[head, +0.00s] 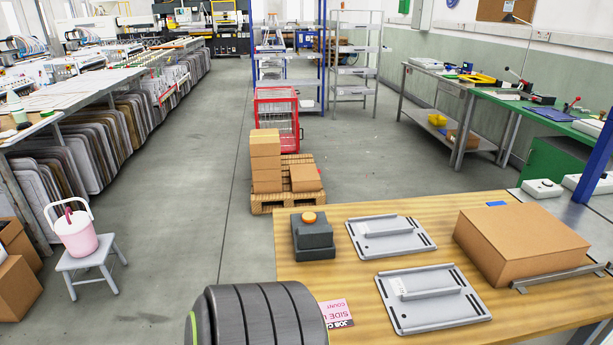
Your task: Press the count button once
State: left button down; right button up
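A dark grey box (313,240) stands at the far left corner of the wooden table, with a round orange button (309,218) on its top. The button stands up from the box, and nothing touches it. A pink and white card (337,312) with printed words, including "COUNT", lies in front of the box at the table's near left edge and is partly hidden. Neither of my grippers is in the head view.
The wooden table (362,268) also bears two grey metal plates (390,236) (413,318) and a cardboard box (520,240). A pallet (288,205) with cartons stands behind it. A stool (88,263) with a pink bucket (76,235) is at left. Open floor lies left of the table.

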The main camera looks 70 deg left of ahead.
aim_at(308, 217)
jog(key=u, duration=2.3)
